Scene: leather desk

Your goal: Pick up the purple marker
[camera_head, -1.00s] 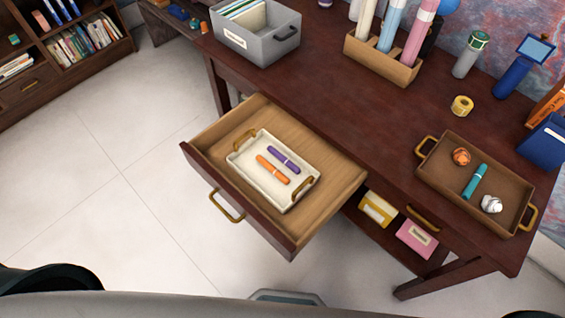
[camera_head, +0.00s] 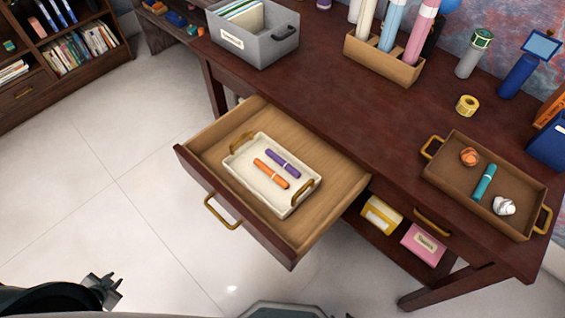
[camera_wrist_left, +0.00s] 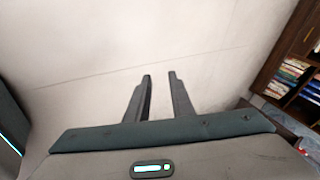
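The purple marker (camera_head: 282,163) lies in a white tray (camera_head: 257,193) with gold handles, inside the open wooden drawer (camera_head: 325,208). An orange marker (camera_head: 271,174) lies beside it, nearer the drawer front. My left gripper (camera_head: 115,287) is at the lower left of the head view, well away from the drawer and over the floor. In the left wrist view its two fingers (camera_wrist_left: 160,78) are apart with nothing between them. My right gripper is not in view.
The drawer front (camera_head: 232,213) sticks out from the desk (camera_head: 340,103). A brown tray (camera_head: 446,184) on the desk holds a teal marker (camera_head: 484,182) and crumpled balls. A grey bin (camera_head: 262,48) stands at the back. The floor left of the drawer is clear.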

